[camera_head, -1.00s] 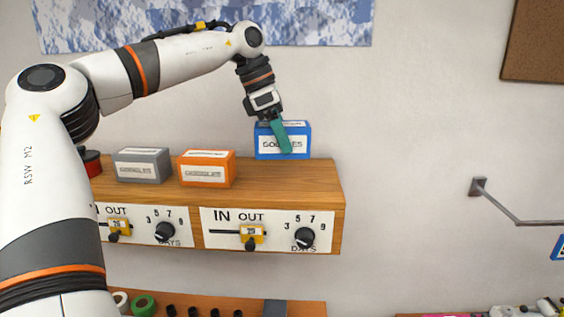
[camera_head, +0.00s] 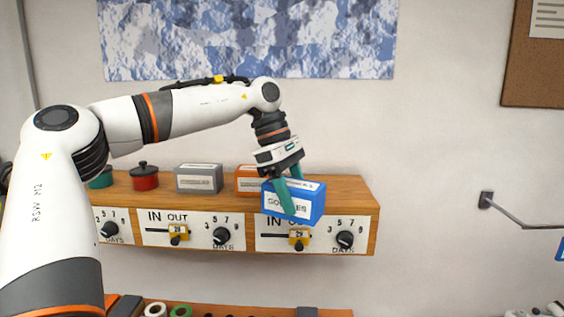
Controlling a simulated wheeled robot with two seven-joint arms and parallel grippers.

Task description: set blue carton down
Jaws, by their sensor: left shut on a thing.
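The blue carton (camera_head: 308,204) has a white label and is slightly tilted. My left gripper (camera_head: 291,190) is shut on it, with one green finger across its front face and the other at the back. The carton is in front of the wooden shelf (camera_head: 350,188), covering part of its top edge and the right-hand dial panel. It appears to hang clear of the shelf. My right gripper is not in view.
An orange carton (camera_head: 248,180), a grey carton (camera_head: 199,179), a red pot (camera_head: 145,177) and a green pot (camera_head: 102,178) stand on the shelf. The shelf top's right end is bare. A lower bench with tape rolls (camera_head: 181,311) shows below.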

